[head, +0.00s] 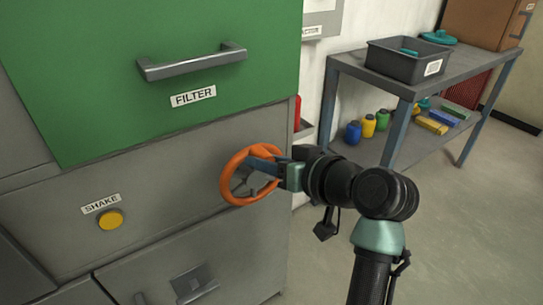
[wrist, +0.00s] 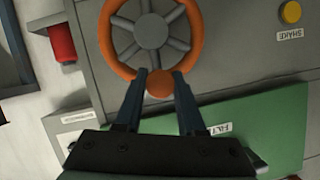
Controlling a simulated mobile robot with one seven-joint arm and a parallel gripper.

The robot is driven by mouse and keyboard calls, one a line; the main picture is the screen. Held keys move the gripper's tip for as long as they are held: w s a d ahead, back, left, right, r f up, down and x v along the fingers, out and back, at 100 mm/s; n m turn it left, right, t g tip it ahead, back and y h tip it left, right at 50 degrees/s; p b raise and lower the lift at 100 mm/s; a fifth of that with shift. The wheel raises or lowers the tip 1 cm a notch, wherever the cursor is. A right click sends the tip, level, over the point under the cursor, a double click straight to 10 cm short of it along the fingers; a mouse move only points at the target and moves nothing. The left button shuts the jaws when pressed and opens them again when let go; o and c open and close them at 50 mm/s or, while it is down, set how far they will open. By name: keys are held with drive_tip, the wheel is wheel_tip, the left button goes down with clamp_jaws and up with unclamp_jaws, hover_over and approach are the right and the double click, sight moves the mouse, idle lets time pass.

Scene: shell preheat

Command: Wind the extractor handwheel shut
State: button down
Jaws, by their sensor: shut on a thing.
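The orange handwheel (head: 229,184) is mounted on the grey cabinet front, below the green FILTER panel. In the wrist view the handwheel (wrist: 193,47) shows grey spokes and a round grey hub. My gripper (wrist: 160,78) is at the wheel's rim, its two dark fingers closed on either side of a round orange knob (wrist: 160,84). In the head view my gripper (head: 262,166) reaches to the wheel from the right and covers part of its rim and face.
A green FILTER panel (head: 130,60) with a bar handle (head: 190,65) is above the wheel. A yellow SHAKE button (head: 109,219) is to the left. A shelf table (head: 460,66) with a dark bin (head: 408,62) stands at the right. A red object (wrist: 61,42) is beside the cabinet. The floor at right is clear.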

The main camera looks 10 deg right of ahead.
drive_tip(key=shift+s+a, duration=0.1)
drive_tip(key=shift+a, duration=0.15)
idle(0.3)
drive_tip(key=c, duration=0.5)
unclamp_jaws()
drive_tip(key=shift+s+d+r, duration=0.1)
drive_tip(key=shift+s+d, duration=0.05)
drive_tip(key=p+v, duration=0.3)
drive_tip(key=v, duration=0.9)
drive_tip(key=shift+s, duration=0.35)
drive_tip(key=shift+r, duration=0.1)
